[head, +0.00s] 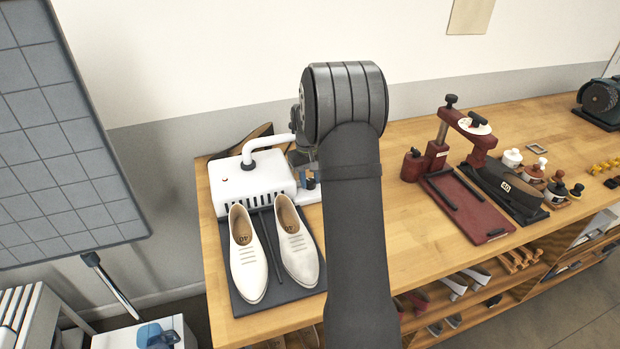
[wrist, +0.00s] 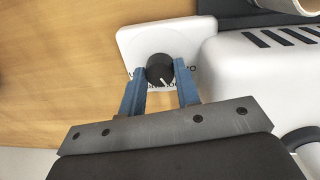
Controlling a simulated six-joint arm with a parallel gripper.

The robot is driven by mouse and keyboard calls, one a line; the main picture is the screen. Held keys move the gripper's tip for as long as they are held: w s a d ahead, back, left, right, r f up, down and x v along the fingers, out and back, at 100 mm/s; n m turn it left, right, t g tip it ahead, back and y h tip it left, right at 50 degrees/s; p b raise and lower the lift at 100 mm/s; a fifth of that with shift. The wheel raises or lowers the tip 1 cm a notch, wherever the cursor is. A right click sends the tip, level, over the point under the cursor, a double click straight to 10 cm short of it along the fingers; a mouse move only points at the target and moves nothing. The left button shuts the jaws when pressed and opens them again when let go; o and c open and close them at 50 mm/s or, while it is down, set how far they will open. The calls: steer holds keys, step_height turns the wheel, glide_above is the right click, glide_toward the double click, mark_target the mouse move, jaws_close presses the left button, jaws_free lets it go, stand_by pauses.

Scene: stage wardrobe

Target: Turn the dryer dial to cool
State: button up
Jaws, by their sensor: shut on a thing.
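The dryer (head: 240,182) is a white box with dark vents and a bent white pipe on top, at the left end of the bench. Its dial (wrist: 160,70) is a round black knob with a white pointer line, on a white plate (wrist: 135,42) beside the housing in the wrist view. The pointer line runs toward the lower right in that view. Lettering around the knob is partly covered, and I cannot read it. My gripper (wrist: 160,82) is shut on the dial, one blue finger on each side. In the head view my arm hides most of the dial area.
Two cream shoes (head: 247,255) stand on a dark mat (head: 283,306) in front of the dryer. A red press (head: 473,208), bottles (head: 512,158) and a dark green machine (head: 600,100) stand farther right. The bench (head: 405,225) between my arm and the press is clear.

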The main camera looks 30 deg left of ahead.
steer(key=o, duration=1)
steer(key=shift+c, duration=0.2)
step_height(320, 180, up, 18)
steer(key=shift+s+a+f, duration=0.25)
steer(key=shift+s+a, duration=0.05)
steer(key=shift+s, duration=0.05)
steer(key=shift+f, duration=0.1)
steer(key=f, duration=1.7)
steer(key=shift+w+d+f, duration=0.2)
steer(key=shift+w+d, duration=0.1)
steer(key=shift+w, duration=0.05)
steer(key=shift+r, duration=0.1)
